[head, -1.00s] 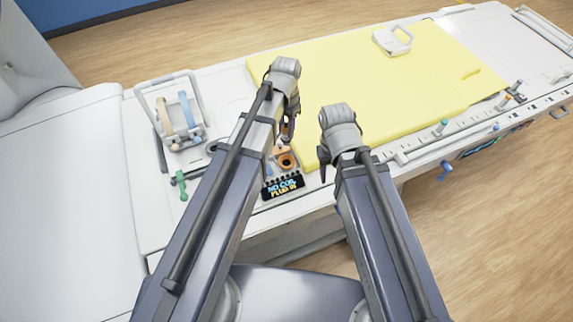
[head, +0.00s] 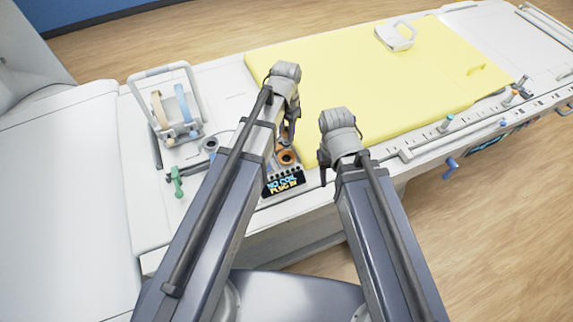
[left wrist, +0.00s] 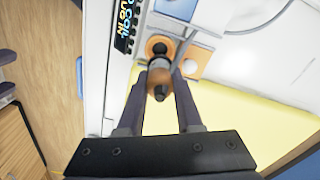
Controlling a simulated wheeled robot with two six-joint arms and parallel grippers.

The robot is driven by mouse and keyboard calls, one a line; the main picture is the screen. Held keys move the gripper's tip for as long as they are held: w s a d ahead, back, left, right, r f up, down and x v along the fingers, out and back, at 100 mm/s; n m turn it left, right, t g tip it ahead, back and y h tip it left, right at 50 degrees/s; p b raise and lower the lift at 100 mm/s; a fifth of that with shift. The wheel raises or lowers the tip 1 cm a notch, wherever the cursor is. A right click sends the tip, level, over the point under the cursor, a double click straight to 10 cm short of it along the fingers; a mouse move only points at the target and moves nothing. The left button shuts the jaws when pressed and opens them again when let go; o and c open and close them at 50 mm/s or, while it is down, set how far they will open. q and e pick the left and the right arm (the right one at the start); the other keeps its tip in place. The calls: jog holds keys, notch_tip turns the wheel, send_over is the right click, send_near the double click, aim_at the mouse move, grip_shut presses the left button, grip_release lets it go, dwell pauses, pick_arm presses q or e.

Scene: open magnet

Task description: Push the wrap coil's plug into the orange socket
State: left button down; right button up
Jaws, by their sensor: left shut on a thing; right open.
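The orange socket (head: 287,157) is a ring with a dark centre beside the front edge of the bed. It also shows in the left wrist view (left wrist: 152,46). My left gripper (head: 290,132) is just above and behind it. My right gripper (head: 323,168) is open and empty, right of the socket. The wrap coil itself is not clearly made out.
A small display (head: 284,184) below the socket reads "NO COIL PLUG IN". A grey frame (head: 165,106) with tan and blue loops stands at left. A green clamp-like part (head: 175,181) lies in front of it. A yellow pad (head: 370,80) covers much of the bed.

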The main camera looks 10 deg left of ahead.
aim_at(286, 148)
pick_arm(q)
jog(key=shift+f+b, duration=2)
jog(key=shift+f, duration=0.4)
jog(key=shift+f+b, duration=1.75)
jog(key=shift+b, duration=0.05)
jog(key=c, duration=0.5)
grip_release()
jog(key=shift+r, duration=0.1)
notch_tip(286, 148, up, 8)
jog(key=p, duration=0.8)
